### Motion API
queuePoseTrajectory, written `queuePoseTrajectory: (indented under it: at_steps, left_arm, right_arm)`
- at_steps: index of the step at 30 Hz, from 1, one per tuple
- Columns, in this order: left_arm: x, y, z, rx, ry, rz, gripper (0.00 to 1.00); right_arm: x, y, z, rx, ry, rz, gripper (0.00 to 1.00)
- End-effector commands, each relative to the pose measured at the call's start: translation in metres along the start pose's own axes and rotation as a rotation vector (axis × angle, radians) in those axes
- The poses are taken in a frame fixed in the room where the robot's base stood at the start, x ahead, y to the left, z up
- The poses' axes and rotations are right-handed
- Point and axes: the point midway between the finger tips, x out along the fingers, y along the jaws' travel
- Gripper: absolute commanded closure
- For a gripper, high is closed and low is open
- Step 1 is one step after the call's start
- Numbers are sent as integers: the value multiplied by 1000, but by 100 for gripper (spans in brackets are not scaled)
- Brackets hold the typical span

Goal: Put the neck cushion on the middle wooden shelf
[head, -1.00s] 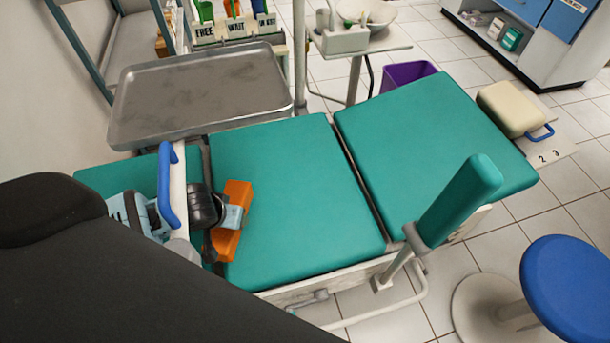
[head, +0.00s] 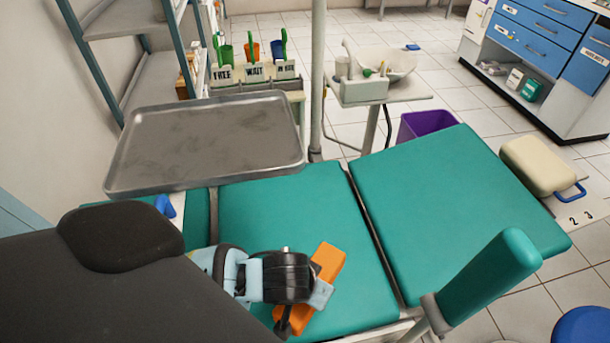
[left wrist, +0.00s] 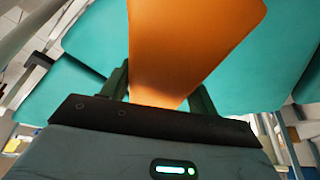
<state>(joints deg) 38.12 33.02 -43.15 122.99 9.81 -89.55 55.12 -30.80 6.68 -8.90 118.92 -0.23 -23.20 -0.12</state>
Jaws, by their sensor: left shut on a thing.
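An orange block-like piece (head: 329,262), which I take to be the neck cushion, is gripped in my left gripper (head: 308,288). It shows over the middle section of the teal dental chair (head: 270,210); I cannot tell its height above it. In the left wrist view the orange cushion (left wrist: 195,40) stands out between the two dark fingers, which are shut on it. A shelf unit (head: 125,20) with blue-grey posts stands at the upper left, partly cut off; I cannot make out which shelf is the middle wooden one. My right gripper is not in view.
A metal tray (head: 205,145) spans the chair's left side, near my arm. A teal armrest (head: 490,280) stands at the front right. Behind are a pole (head: 318,80), a basin stand (head: 400,90) and a purple bin (head: 427,124). A blue stool (head: 585,332) is at lower right.

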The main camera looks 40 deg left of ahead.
Motion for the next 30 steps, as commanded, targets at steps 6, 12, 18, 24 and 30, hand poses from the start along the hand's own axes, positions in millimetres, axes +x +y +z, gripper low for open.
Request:
queuePoseTrajectory:
  at_steps: [6, 12, 18, 24, 30]
  left_arm:
    - [22, -30, -38, -3, 3, -5, 65]
    - [40, -55, -71, -2, 2, -3, 65]
    - [51, -69, -90, -1, 1, -1, 65]
    - [52, -72, -94, -1, -1, 1, 65]
    - [66, -72, -87, 0, -2, 0, 65]
  right_arm:
    - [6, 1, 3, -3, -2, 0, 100]
    - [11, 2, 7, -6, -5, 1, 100]
    - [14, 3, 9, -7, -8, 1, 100]
    - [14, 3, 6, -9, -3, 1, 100]
    - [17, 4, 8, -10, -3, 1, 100]
